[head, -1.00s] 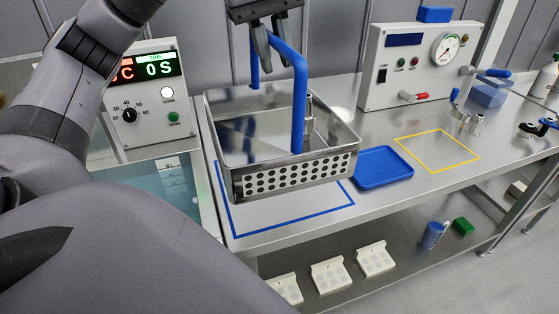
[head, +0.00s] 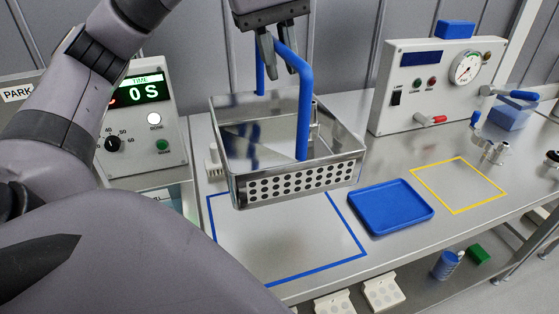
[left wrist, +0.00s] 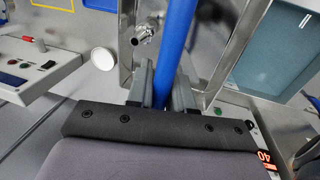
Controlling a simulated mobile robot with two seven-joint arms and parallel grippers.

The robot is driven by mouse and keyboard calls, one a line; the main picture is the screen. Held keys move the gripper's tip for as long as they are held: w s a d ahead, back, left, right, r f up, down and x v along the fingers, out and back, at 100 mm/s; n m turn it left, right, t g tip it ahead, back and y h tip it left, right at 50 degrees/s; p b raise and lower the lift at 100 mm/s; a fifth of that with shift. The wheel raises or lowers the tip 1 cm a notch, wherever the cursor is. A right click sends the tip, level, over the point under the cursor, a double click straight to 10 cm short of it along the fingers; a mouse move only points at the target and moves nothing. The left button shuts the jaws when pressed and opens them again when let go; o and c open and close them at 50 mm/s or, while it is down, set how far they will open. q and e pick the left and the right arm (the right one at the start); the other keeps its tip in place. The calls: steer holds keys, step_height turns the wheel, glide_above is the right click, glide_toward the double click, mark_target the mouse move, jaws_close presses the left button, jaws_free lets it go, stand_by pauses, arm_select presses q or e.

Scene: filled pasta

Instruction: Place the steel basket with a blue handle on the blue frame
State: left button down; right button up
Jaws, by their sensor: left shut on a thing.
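The steel basket (head: 290,186) with perforated walls hangs roughly level from its tall blue handle (head: 304,115). My left gripper (head: 277,68) is shut on the top of this handle; the handle also runs between the fingers in the left wrist view (left wrist: 178,40). The blue frame (head: 347,223) is an outline on the steel bench. In the head view the basket overlaps its back part and hides its rear edge. The front part of the frame is bare. The basket appears raised, but its exact height is unclear. My right gripper is not in view.
A blue tray (head: 391,206) lies just right of the frame, then a yellow outline (head: 455,211) with metal fittings behind it. A control box with gauge (head: 436,85) stands at the back. A timer panel (head: 140,125) stands left. Racks (head: 384,293) sit on the lower shelf.

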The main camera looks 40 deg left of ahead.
arm_select(q)
steer(key=b, duration=0.4)
glide_above(281, 148)
steer(key=f, duration=0.7)
steer(key=shift+s+f, duration=0.2)
steer(key=shift+s, duration=0.05)
step_height(281, 148, down, 7)
steer(key=shift+f, duration=2.75)
steer(key=c, duration=1)
jaws_free()
steer(key=shift+r, duration=0.1)
steer(key=r, duration=0.4)
steer(key=s+r, duration=0.1)
steer(key=r, duration=0.2)
steer(key=s+a+r, duration=0.1)
steer(key=r, duration=0.3)
steer(key=shift+r, duration=0.3)
steer(key=shift+s, duration=0.1)
